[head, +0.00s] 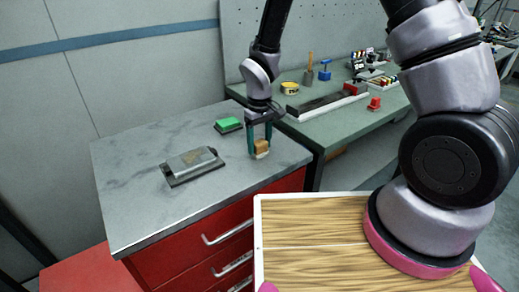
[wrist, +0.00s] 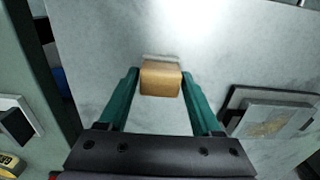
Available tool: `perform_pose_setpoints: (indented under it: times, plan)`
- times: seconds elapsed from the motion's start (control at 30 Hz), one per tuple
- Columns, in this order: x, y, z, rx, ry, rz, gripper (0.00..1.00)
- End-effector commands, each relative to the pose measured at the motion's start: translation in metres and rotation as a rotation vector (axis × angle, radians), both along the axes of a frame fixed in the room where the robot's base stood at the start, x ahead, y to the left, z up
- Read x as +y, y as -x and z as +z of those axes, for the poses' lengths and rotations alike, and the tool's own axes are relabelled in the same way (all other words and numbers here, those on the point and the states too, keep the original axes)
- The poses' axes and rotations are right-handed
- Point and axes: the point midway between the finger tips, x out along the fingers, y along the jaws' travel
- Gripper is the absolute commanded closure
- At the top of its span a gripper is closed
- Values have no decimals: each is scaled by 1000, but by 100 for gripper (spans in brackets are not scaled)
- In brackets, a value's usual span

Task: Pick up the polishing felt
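A small tan block with a pale base, which I take to be the polishing felt (head: 261,147), is near the right front corner of the grey marbled worktop (head: 140,205). In the wrist view the felt (wrist: 160,79) is between the two green fingers of my gripper (wrist: 160,76), with a pale strip at its far edge. In the head view my gripper (head: 260,146) points down around it. The fingers are very close to its sides, but I cannot tell whether they press on it. I cannot tell whether its base touches the worktop.
A grey metal box on a dark plate (head: 192,163) lies left on the worktop. A green-topped pad (head: 228,125) lies behind. A green bench (head: 345,125) at the right carries a long tray (head: 327,103), a yellow tape roll (head: 290,88) and a red block (head: 374,104). The worktop's left part is clear.

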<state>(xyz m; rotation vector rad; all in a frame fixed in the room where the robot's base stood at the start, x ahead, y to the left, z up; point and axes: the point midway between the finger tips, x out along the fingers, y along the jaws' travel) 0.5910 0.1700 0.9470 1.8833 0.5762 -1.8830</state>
Motion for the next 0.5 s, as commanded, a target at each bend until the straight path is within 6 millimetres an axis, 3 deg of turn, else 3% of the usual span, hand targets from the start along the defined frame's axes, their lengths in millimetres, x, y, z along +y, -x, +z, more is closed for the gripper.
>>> perform_pose_setpoints:
  times: [0.03,0.13,0.17,0.37,0.5]
  plan:
    - [0,0,0,0,0,0,57]
    - [0,0,0,0,0,0,95]
    - [0,0,0,0,0,0,99]
    - [0,0,1,0,0,0,99]
    - [1,-1,13,-2,-2,0,99]
